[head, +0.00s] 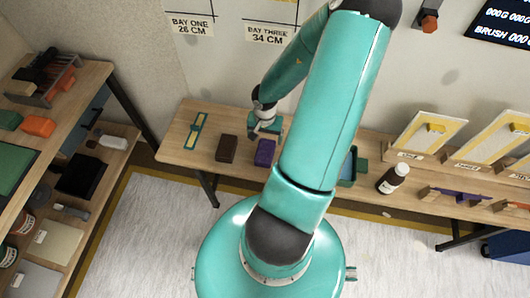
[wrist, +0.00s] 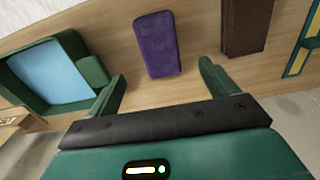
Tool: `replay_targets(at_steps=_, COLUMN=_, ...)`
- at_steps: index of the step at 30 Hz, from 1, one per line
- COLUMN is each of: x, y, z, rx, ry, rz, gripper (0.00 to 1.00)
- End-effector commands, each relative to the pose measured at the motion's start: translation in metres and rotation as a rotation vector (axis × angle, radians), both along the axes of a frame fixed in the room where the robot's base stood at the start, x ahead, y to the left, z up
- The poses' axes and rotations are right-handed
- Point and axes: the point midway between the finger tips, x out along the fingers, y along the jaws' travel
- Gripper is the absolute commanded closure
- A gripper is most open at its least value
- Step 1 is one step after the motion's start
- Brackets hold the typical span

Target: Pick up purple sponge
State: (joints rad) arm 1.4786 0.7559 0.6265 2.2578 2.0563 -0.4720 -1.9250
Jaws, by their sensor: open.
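The purple sponge (head: 265,152) is a small block lying on the wooden bench (head: 200,170), just right of a brown block. In the wrist view the purple sponge (wrist: 157,44) lies beyond and between my fingers, apart from both. My gripper (wrist: 162,88) is open and empty, with one green finger on each side of the view. In the head view my gripper (head: 262,128) is over the bench behind the sponge, partly hidden by my arm.
A brown block (head: 227,148) lies left of the sponge. A green tray with blue inside (wrist: 87,60) stands on its other side. A green and yellow tool (head: 196,131) is at the bench's left.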

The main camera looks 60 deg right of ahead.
Motion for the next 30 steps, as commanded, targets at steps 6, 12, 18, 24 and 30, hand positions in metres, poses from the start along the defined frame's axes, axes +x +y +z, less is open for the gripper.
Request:
replay_targets(at_steps=6, x=0.001, y=0.001, z=-0.038, rx=0.001, ry=0.000, rz=0.004, gripper=0.15)
replay_targets(at_steps=12, x=0.000, y=0.001, z=-0.052, rx=0.000, ry=0.000, rz=0.003, gripper=0.15)
replay_targets(at_steps=18, x=-0.001, y=0.003, z=-0.078, rx=-0.001, ry=0.002, rz=0.006, gripper=0.15)
replay_targets(at_steps=24, x=-0.001, y=0.002, z=-0.098, rx=-0.002, ry=-0.001, rz=0.003, gripper=0.15)
replay_targets(at_steps=30, x=-0.001, y=0.001, z=-0.098, rx=-0.002, ry=-0.001, rz=0.002, gripper=0.15)
